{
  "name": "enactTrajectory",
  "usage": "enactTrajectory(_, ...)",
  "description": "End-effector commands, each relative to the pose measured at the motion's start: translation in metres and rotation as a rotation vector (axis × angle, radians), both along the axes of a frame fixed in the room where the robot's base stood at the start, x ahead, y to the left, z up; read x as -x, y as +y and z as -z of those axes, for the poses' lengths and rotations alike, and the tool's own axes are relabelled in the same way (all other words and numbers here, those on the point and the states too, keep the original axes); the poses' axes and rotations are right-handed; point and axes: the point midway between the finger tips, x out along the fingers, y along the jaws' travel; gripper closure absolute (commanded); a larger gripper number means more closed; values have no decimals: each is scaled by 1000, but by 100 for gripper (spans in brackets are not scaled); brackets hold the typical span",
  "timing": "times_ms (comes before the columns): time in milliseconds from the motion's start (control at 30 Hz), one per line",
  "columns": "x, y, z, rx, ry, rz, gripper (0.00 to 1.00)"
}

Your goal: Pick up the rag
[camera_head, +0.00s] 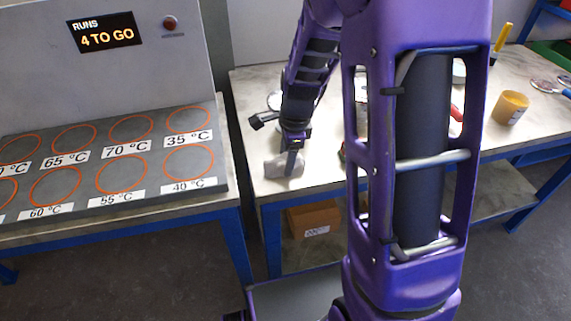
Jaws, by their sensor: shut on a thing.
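My gripper (289,164) is at the front left part of the workbench (245,100), pointing down. It is shut on a crumpled grey rag (283,167). The rag sits at or just above the bench top; I cannot tell whether it touches. My purple arm covers much of the middle of the view and hides part of the bench behind it.
A yellow cup (510,107) stands on the bench at the right, with a blue-handled tool (567,93) further right. A panel with marked temperature circles (122,174) stands at the left, below a display (105,33). A cardboard box (314,219) is under the bench.

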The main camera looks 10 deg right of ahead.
Motion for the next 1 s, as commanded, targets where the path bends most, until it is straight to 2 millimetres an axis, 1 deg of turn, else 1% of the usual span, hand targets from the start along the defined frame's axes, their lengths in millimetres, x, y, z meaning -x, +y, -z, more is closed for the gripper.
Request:
enactTrajectory(33,0,0,0,0,0,0,63)
enactTrajectory(167,0,0,0,0,-1,0,86)
enactTrajectory(200,0,0,0,0,-1,0,90)
enactTrajectory(367,0,0,-1,0,-1,0,90)
enactTrajectory(467,-1,0,-6,0,-3,0,90)
enactTrajectory(567,-1,0,-20,0,-4,0,90)
enactTrajectory(800,-1,0,-69,0,-6,0,90)
enactTrajectory(900,-1,0,-85,0,-4,0,90)
enactTrajectory(1000,-1,0,-95,0,-3,0,90)
